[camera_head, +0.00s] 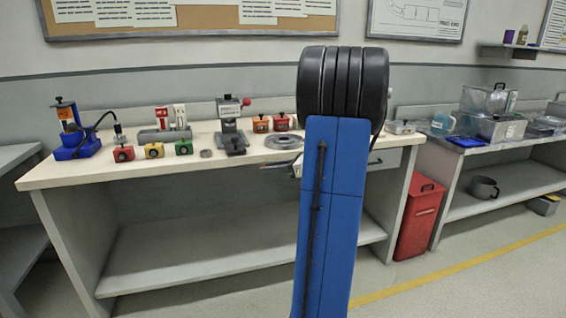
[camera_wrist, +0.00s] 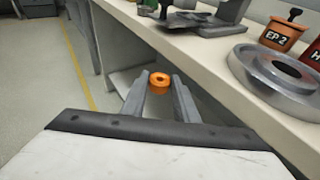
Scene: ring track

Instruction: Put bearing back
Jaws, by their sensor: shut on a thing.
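My gripper (camera_wrist: 158,86) holds a small orange ring (camera_wrist: 159,78) between its two grey fingertips in the wrist view. The ring has a dark centre hole, and I take it for the bearing. It is held in the air in front of the workbench's front edge, apart from the top. In the head view my blue arm hides the ring and most of my gripper. A small grey ring (camera_head: 206,153) lies on the workbench (camera_head: 75,177) near the front edge. A large grey disc (camera_head: 284,142) lies flat further right and also shows in the wrist view (camera_wrist: 284,78).
A grey press-like device (camera_head: 231,130) and orange-red pots (camera_head: 261,124) stand near the disc. A red bin (camera_head: 420,215) stands on the floor at right. The floor before the bench is clear.

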